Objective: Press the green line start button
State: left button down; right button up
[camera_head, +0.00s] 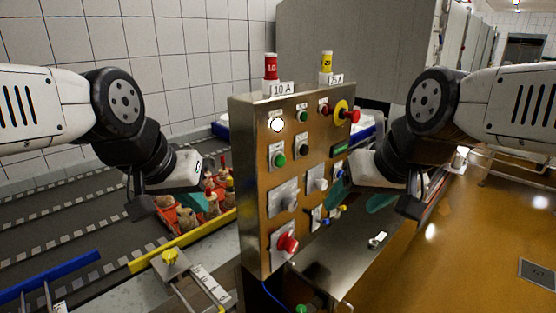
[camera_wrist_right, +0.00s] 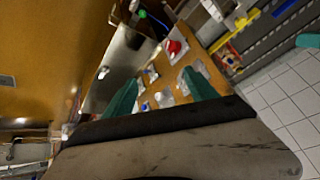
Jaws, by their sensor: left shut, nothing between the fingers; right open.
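A brushed-metal control panel (camera_head: 252,200) with an orange-brown face stands at the middle of the head view. A green push button (camera_head: 280,160) sits on its left side, below a white round lamp (camera_head: 277,125); a smaller green one (camera_head: 303,116) sits higher up. I cannot read their labels. My left gripper (camera_head: 142,207) is shut and empty, left of the panel and apart from it. My right gripper (camera_head: 358,197) is open beside the panel's right edge. In the right wrist view its teal fingers (camera_wrist_right: 160,94) spread in front of the panel's face.
A red mushroom knob (camera_head: 288,243) is low on the panel, and a red knob on a yellow disc (camera_head: 343,112) is at its upper right. Red and yellow marked cylinders (camera_head: 271,68) stand on top. Behind, a conveyor carries a red crate (camera_head: 188,219) of items.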

grip_shut()
dwell(0.4)
dwell(1.4)
